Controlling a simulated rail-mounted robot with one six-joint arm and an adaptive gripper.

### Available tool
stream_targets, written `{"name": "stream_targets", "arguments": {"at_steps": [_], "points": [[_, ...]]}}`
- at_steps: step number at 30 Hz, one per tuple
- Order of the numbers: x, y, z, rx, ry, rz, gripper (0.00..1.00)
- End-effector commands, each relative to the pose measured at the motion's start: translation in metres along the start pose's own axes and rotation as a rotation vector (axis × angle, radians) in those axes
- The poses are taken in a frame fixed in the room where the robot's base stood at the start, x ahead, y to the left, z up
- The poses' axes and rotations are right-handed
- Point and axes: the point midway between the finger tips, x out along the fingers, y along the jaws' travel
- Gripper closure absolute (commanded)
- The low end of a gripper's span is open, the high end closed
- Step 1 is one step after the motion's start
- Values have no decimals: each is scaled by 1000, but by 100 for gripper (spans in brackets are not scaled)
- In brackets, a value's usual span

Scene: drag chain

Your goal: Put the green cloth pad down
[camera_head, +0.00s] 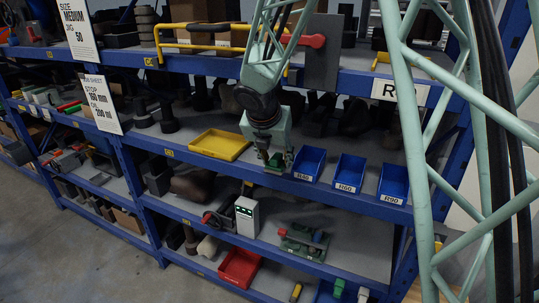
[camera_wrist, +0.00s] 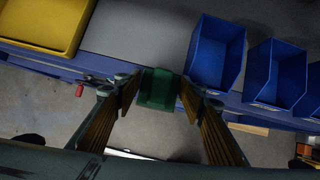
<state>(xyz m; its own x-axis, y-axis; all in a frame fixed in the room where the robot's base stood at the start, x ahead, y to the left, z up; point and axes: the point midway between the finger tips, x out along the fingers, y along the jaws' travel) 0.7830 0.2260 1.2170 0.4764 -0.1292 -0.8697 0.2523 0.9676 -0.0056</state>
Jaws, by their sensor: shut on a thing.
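The green cloth pad (camera_wrist: 158,86) shows as a small dark green block between the two fingers of my gripper (camera_wrist: 159,98) in the wrist view. My gripper is shut on it. In the head view my gripper (camera_head: 275,158) points down at the front edge of the middle shelf, with the green pad (camera_head: 274,168) at its fingertips. It is between the yellow tray and the leftmost blue bin. I cannot tell whether the pad touches the shelf.
A yellow tray (camera_head: 219,145) lies left of my gripper. Blue bins (camera_head: 309,164), (camera_head: 349,173) and (camera_head: 393,184) stand close on the right. Dark parts crowd the shelf behind. A red bin (camera_head: 239,267) and a white box (camera_head: 247,216) are on lower levels.

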Motion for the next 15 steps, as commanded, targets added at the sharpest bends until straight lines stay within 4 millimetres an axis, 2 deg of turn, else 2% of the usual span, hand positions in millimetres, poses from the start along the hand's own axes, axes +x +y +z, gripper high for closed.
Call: {"name": "stream_targets", "arguments": {"at_steps": [15], "points": [[34, 35, 49, 0, -1, 0, 75]]}}
